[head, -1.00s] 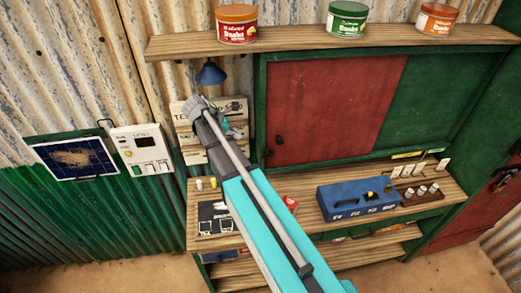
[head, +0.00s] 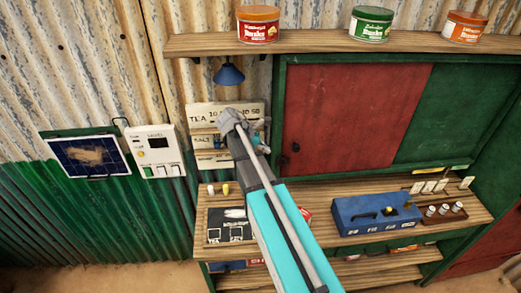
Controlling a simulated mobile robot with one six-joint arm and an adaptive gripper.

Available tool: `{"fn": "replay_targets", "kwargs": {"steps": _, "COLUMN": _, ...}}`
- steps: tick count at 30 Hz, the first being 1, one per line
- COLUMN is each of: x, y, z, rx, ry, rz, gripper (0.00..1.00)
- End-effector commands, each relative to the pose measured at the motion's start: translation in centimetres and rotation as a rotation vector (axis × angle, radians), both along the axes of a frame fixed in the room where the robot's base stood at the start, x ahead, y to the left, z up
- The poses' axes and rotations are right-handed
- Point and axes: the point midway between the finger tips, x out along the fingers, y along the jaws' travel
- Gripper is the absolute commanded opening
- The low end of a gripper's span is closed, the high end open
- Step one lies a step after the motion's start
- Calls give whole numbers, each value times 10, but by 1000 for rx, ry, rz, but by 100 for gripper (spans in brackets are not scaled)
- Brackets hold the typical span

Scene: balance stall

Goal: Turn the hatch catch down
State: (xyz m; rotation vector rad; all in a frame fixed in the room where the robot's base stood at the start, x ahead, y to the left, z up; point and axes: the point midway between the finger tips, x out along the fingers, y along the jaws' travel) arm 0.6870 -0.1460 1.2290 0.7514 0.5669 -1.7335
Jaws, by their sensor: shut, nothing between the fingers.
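The hatch is a red panel (head: 355,115) beside a green panel (head: 428,120) in a green frame. A small dark catch (head: 295,147) sits near the red panel's left edge; it is too small to tell which way it is turned. My gripper (head: 264,131) is shut and empty, left of the catch and apart from it in the picture. It is mostly hidden behind my wrist, in front of the tea price sign (head: 235,110).
A shelf (head: 330,44) with several tins runs above the hatch. Below it, a wooden counter (head: 325,190) holds a blue box (head: 372,212), a rack of small jars (head: 440,213) and a black board (head: 228,228). A blue lamp (head: 229,74) hangs left of the hatch.

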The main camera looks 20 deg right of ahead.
Motion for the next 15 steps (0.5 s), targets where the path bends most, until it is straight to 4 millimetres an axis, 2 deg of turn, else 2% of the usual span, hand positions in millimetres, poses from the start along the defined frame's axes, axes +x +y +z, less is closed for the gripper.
{"fn": "replay_targets", "kwargs": {"steps": 1, "x": -2, "y": -4, "z": -8, "rx": 0, "ry": 0, "rz": -1, "gripper": 0}}
{"fn": "replay_targets", "kwargs": {"steps": 15, "x": -10, "y": -34, "z": -41, "rx": 0, "ry": 0, "rz": 0, "gripper": 0}}
